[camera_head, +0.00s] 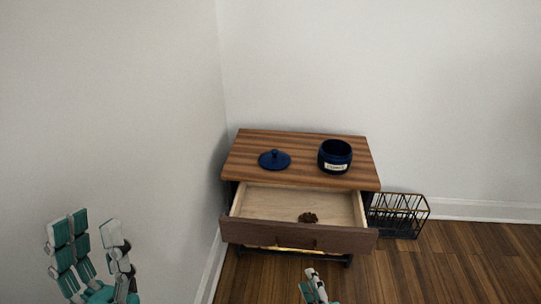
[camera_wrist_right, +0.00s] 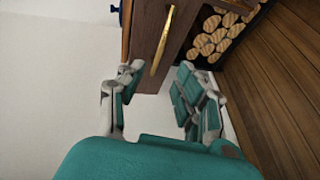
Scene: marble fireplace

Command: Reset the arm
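My left gripper (camera_head: 90,232) is at the lower left of the head view, fingers pointing up and spread, empty, in front of the white wall. My right gripper shows only partly at the bottom of the head view (camera_head: 315,288), in front of the drawer. In the right wrist view my right gripper (camera_wrist_right: 160,75) has its fingers apart with nothing between them. Beyond them is the brown drawer front with a gold handle (camera_wrist_right: 162,40); the fingers appear clear of it.
A black wire rack (camera_head: 400,214) is on the right; floor (camera_head: 455,265) beyond is clear.

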